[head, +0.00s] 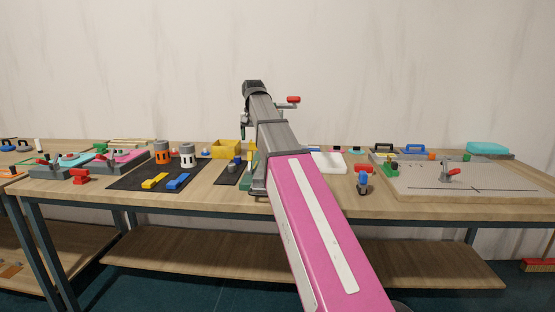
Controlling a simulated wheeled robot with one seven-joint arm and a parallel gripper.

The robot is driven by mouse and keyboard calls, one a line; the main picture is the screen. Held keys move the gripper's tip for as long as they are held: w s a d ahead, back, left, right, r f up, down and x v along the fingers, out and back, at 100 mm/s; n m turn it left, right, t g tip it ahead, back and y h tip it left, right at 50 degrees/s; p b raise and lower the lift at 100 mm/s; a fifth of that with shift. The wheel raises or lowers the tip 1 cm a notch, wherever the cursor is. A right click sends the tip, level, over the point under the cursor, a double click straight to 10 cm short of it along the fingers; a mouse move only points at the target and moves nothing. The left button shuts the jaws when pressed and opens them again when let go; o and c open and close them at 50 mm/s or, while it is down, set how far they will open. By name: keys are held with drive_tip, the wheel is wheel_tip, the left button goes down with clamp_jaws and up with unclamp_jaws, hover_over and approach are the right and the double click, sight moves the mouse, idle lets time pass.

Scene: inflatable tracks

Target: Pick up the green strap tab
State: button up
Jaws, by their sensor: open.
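A small green piece (246,183) shows on the bench, just left of my arm. It is partly covered, and I cannot tell for sure whether it is the green strap tab. What looks like my gripper (259,190) is low beside the pink link of my arm, close to the right of this green piece. It is open, its fingers are small and mostly hidden, and I see nothing held in it. I cannot tell whether it touches the green piece.
A dark mat (128,178) at left holds a yellow block (154,181), a blue block (179,181) and two cylinders. A yellow bin (226,149) stands behind. A white tray (328,163) and a grey board (490,183) lie to the right. My arm hides the bench's middle.

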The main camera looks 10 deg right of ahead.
drive_tip(key=s+d+r, duration=0.2)
drive_tip(key=d, duration=0.3)
drive_tip(key=shift+m+g, duration=0.4)
wheel_tip(320, 180, down, 11)
drive_tip(key=shift+r, duration=0.1)
drive_tip(key=c, duration=1.1)
drive_tip(key=shift+r, duration=0.1)
